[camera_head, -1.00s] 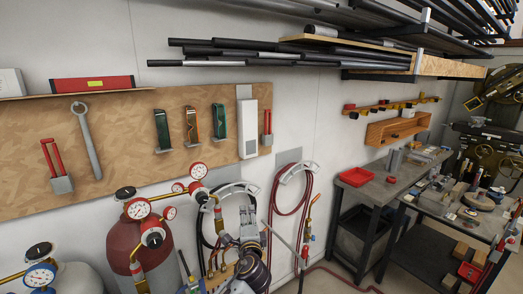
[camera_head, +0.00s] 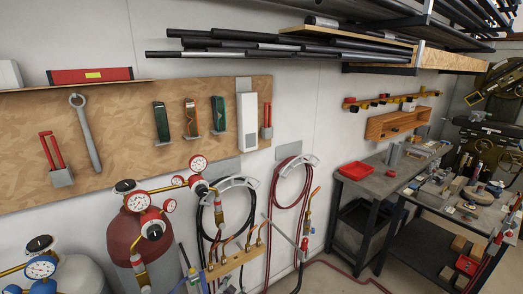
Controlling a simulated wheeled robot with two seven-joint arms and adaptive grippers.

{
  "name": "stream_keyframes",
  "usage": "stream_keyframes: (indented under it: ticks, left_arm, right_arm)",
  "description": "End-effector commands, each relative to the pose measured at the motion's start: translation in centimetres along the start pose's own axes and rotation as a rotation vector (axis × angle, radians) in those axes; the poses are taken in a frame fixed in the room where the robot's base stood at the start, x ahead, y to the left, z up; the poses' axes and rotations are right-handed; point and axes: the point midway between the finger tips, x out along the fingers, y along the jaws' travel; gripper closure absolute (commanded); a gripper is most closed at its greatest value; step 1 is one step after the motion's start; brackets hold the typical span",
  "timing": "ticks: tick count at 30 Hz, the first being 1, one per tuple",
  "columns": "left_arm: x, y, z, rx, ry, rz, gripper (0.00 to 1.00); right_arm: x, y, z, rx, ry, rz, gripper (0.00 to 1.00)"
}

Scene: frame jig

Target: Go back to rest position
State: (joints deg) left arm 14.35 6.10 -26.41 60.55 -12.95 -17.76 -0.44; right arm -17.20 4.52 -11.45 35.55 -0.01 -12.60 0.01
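Neither of my grippers shows in the head view, so their state cannot be seen. No part of my arms shows clearly either. The task names no object to handle. The view faces a white wall with a wooden tool board (camera_head: 110,150) and gas gear below it. A red gas cylinder (camera_head: 122,235) with gauges stands at the lower left. A wooden bar with brass torch hooks (camera_head: 232,262) is low in the middle.
Hoses on a wall hanger (camera_head: 292,165) hang right of the cylinder. A workbench with a red tray (camera_head: 355,169) and a cluttered table (camera_head: 470,214) stand at the right. Black pipes (camera_head: 240,55) lie on a rack overhead. Floor shows between hoses and benches.

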Motion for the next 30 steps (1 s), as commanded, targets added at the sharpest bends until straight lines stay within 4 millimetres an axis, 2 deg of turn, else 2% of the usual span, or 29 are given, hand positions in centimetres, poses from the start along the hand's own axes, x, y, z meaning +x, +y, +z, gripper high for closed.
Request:
stream_keyframes:
  ticks: [1,3,8,14,23,30]
  left_arm:
    - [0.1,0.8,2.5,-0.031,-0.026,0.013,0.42]
    - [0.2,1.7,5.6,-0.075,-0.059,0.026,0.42]
    - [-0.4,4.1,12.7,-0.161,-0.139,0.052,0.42]
    - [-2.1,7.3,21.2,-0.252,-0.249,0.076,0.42]
    - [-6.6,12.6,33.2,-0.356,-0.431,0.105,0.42]
    - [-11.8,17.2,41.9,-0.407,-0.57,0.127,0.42]
  right_arm:
    - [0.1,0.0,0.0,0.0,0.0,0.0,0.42]
    - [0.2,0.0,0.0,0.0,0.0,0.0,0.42]
    - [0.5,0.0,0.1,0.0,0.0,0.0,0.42]
    - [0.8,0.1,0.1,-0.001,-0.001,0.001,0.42]
    - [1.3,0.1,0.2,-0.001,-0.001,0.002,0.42]
    - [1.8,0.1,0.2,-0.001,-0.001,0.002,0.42]
